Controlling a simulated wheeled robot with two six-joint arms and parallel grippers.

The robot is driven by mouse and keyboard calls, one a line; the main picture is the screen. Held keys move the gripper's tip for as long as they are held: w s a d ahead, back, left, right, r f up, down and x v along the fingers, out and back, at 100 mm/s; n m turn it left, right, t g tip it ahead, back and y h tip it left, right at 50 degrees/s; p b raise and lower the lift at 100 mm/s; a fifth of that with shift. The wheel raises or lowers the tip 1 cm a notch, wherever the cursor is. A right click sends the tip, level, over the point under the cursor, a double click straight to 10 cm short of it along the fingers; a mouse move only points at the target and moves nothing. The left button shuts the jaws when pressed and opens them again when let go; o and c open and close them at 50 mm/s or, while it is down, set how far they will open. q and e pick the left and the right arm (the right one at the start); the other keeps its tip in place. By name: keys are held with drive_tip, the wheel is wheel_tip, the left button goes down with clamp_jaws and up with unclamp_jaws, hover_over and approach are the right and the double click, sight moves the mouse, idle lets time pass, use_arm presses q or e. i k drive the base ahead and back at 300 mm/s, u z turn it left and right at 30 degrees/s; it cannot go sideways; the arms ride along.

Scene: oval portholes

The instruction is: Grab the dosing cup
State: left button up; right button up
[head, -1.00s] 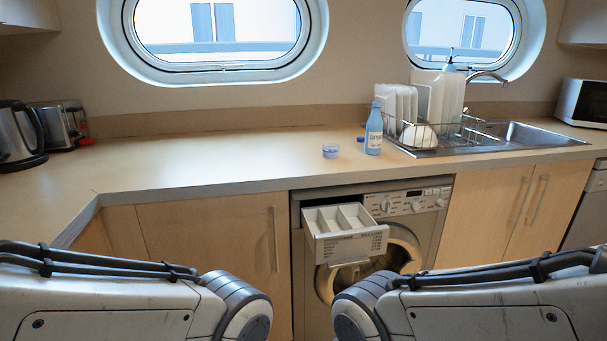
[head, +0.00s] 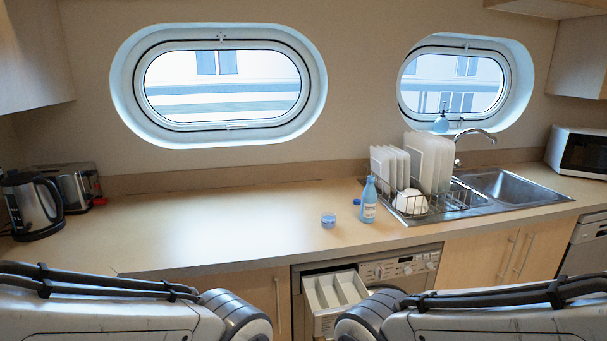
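The dosing cup (head: 328,220) is a small, bluish translucent cup standing on the wooden counter, just left of a blue bottle (head: 369,200) with a white label. A small blue cap (head: 357,202) lies on the counter behind them. Both my arms show at the bottom of the head view, well in front of the counter. Neither gripper is in view, so I cannot see whether they are open or shut.
Below the counter, a washing machine (head: 398,268) has its detergent drawer (head: 335,292) pulled out. A dish rack (head: 430,205) with plates and a sink (head: 512,187) stand at the right. A kettle (head: 32,205) and toaster (head: 75,186) stand at the left. The counter (head: 200,225) between is clear.

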sight(328, 221)
drive_tip(key=u, duration=0.6)
drive_tip(key=k, duration=0.85)
drive_tip(key=z, duration=0.75)
drive_tip(key=i, duration=1)
drive_tip(key=u, duration=0.9)
drive_tip(key=i, duration=1.1)
drive_tip(key=z, duration=0.1)
